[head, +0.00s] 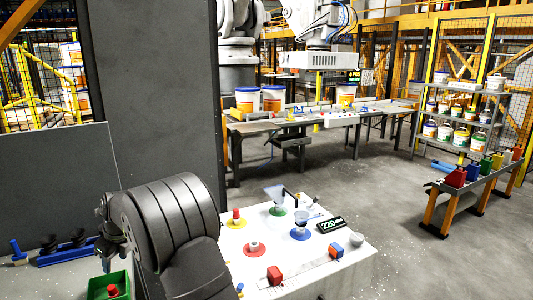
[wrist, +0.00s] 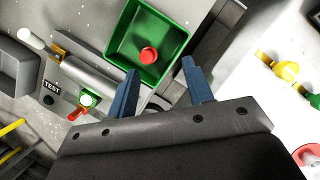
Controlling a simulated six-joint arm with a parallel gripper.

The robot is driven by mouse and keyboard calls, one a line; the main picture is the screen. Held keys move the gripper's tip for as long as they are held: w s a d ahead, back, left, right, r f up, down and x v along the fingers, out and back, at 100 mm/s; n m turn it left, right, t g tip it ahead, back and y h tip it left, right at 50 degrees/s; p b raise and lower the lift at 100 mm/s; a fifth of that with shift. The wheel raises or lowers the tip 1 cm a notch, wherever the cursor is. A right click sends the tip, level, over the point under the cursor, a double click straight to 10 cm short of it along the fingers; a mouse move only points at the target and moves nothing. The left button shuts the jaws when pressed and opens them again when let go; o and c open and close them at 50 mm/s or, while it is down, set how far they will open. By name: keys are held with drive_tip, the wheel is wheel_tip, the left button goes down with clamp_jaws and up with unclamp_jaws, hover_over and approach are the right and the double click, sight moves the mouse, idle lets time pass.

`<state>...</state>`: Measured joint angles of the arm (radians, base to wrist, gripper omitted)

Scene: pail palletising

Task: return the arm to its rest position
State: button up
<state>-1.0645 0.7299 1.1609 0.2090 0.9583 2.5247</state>
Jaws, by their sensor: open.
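My gripper (wrist: 160,68) shows in the wrist view with its two blue fingers spread apart and nothing between them. Beyond the fingertips is a green bin (wrist: 115,52) with a red round-topped piece (wrist: 149,55) inside. In the head view my arm is bent over at the lower left, and its wrist end hangs at the left, mostly behind the dark arm link. The green bin (head: 96,282) and the red piece (head: 113,290) also show there, below the wrist end, partly cut off by the frame.
A white worktable (head: 350,262) holds coloured discs, a red block (head: 274,275), a blue funnel-like stand (head: 300,230) and a black display (head: 331,224). A tall dark panel (head: 150,90) stands behind my arm.

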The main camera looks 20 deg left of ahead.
drive_tip(key=w+d+n, duration=0.2)
drive_tip(key=w+d, duration=2.1)
drive_tip(key=d, duration=0.1)
drive_tip(key=w+d+n, duration=0.1)
drive_tip(key=w+d, duration=0.2)
drive_tip(key=d, duration=0.6)
drive_tip(key=w+d+f+n+g, duration=0.1)
drive_tip(key=w+d, duration=0.2)
drive_tip(key=d, duration=0.7)
drive_tip(key=w+d+n, duration=0.1)
drive_tip(key=w+d, duration=0.2)
drive_tip(key=d, duration=0.7)
drive_tip(key=shift+d+f+g, duration=0.15)
drive_tip(key=shift+f+g, duration=0.15)
drive_tip(key=shift+g, duration=0.1)
drive_tip(key=shift+r, duration=0.1)
